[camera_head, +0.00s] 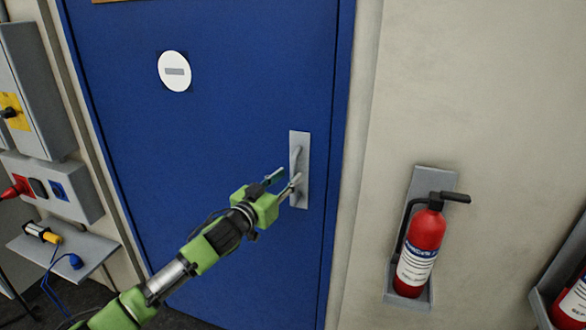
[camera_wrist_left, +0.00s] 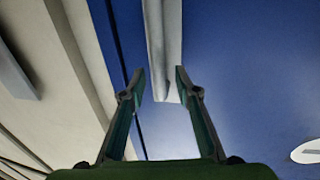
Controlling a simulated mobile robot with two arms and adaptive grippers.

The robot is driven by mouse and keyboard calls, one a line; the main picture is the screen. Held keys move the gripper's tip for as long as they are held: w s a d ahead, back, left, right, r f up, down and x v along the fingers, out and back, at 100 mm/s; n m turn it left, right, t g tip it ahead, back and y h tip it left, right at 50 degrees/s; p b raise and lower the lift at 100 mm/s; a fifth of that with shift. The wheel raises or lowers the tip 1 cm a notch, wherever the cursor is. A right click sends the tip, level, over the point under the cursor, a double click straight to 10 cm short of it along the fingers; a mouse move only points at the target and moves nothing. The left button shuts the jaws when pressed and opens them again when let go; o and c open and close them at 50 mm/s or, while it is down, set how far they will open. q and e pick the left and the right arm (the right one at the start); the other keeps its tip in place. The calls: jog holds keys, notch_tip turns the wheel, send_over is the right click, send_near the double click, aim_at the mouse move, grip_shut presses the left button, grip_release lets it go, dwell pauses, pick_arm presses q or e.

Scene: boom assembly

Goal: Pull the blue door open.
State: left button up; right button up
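The blue door (camera_head: 215,85) fills the middle of the head view and looks closed in its frame. A grey handle plate (camera_head: 302,192) with a pull handle (camera_head: 297,158) is near its right edge. My left gripper (camera_head: 284,181) reaches up from the lower left to the lower part of the handle. In the left wrist view, the fingers of my left gripper (camera_wrist_left: 162,82) are open and apart, and the grey handle plate (camera_wrist_left: 163,35) lies ahead between them. I cannot tell whether the fingers touch it. My right gripper is not in view.
A red fire extinguisher (camera_head: 420,249) hangs in a grey holder on the wall right of the door, with another (camera_head: 573,300) at the right edge. Grey electrical boxes (camera_head: 52,187) and a shelf (camera_head: 85,247) are on the left wall. A round white sign (camera_head: 174,71) is on the door.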

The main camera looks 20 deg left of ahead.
aim_at(292, 173)
pick_arm(q)
jog(key=shift+x, duration=1.1)
jog(key=shift+w+d+r+p, duration=0.2)
jog(key=shift+w+p, duration=0.1)
jog(key=shift+w, duration=0.1)
jog(key=shift+w+f, duration=0.15)
jog(key=shift+w, duration=0.2)
grip_shut()
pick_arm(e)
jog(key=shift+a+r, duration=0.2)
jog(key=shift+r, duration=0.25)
